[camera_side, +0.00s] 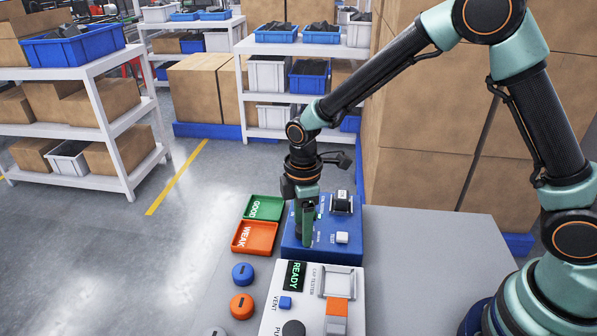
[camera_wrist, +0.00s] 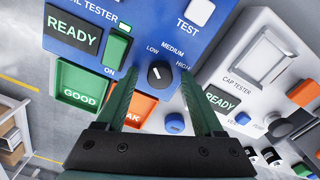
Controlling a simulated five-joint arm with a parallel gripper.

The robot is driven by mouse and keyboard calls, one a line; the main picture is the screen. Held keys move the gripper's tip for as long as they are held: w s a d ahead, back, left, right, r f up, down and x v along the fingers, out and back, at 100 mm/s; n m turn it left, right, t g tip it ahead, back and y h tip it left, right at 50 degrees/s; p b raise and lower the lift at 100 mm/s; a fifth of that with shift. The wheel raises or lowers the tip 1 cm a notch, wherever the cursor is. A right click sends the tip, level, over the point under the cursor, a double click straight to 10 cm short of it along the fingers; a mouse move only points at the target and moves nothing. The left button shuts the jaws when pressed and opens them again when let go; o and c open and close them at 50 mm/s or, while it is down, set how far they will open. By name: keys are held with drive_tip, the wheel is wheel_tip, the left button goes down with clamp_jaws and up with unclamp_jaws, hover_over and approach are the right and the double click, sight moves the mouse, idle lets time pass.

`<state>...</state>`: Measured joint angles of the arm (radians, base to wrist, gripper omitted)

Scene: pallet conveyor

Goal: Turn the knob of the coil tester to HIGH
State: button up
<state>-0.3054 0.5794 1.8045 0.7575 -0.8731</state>
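The blue coil tester (camera_side: 350,252) stands on the grey table in the side view; its face (camera_wrist: 105,45) fills the upper left of the wrist view. It has a READY display (camera_wrist: 73,28), a green ON switch (camera_wrist: 117,48) and a white TEST button (camera_wrist: 200,11). Its black knob (camera_wrist: 160,75) has a white pointer, which appears to point up toward LOW; MEDIUM and HIGH lie to the right. My gripper (camera_side: 307,238) is low over the tester. In the wrist view its two green fingers (camera_wrist: 160,84) are apart, one either side of the knob, with gaps visible. The side view hides the knob.
A green GOOD tray (camera_side: 264,207) and an orange WEAK tray (camera_side: 255,238) lie left of the tester. A grey cap tester (camera_side: 270,310) stands in front. A blue disc (camera_side: 243,273) and an orange disc (camera_side: 241,307) lie left of it. The table's right side is clear.

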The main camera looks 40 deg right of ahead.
clamp_jaws()
drive_tip(key=shift+m, duration=0.4)
drive_tip(key=m, duration=0.4)
drive_tip(key=shift+m, duration=0.3)
drive_tip(key=m, duration=0.4)
drive_tip(key=shift+m, duration=0.3)
drive_tip(key=m, duration=0.5)
drive_tip(key=shift+m, duration=2.5)
